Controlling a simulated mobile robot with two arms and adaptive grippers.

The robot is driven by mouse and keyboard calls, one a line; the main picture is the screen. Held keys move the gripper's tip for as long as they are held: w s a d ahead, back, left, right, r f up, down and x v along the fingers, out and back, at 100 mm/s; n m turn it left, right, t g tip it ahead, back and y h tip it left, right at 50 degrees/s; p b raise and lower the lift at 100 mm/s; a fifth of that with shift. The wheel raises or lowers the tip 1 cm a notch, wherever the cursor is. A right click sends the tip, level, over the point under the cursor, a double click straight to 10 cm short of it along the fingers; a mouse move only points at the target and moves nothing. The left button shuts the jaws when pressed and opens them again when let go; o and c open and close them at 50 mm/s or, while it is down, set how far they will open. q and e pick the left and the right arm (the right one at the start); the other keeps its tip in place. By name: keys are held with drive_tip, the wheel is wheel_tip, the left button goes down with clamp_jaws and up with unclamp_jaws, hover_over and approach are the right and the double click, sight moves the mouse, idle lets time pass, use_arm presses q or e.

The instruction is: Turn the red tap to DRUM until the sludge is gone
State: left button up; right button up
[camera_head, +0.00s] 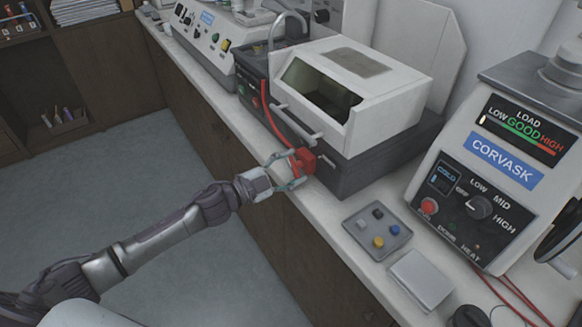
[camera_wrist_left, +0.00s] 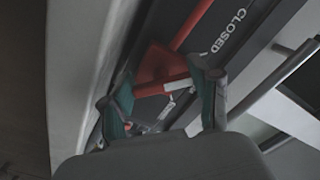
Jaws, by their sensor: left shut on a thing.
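The red tap (camera_head: 302,161) sits on the front of a dark machine base with a white hood (camera_head: 352,85), beside a red hose. My left gripper (camera_head: 288,170) reaches it from the left and is shut on it. In the left wrist view the red tap (camera_wrist_left: 160,68) lies between the two fingers of my left gripper (camera_wrist_left: 165,95), with a white mark on its handle. The word CLOSED (camera_wrist_left: 230,32) is printed on the dark panel beside it. A DRUM label and any sludge cannot be made out. My right gripper is not in view.
A grey tray with small coloured pieces (camera_head: 377,230) and a light grey box (camera_head: 420,281) lie on the white counter to the right. The CORVASK press (camera_head: 490,170) stands further right. Another machine (camera_head: 215,40) stands behind. The floor (camera_head: 130,180) left of the counter is clear.

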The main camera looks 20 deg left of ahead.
use_arm(q)
drive_tip(key=shift+m, duration=0.3)
drive_tip(key=m, duration=0.4)
drive_tip(key=shift+b, duration=0.3)
drive_tip(key=m, duration=0.3)
drive_tip(key=shift+r+b, duration=0.1)
drive_tip(key=shift+b, duration=0.2)
drive_tip(key=shift+m, duration=0.6)
drive_tip(key=o, duration=1.2)
drive_tip(key=shift+c, duration=0.2)
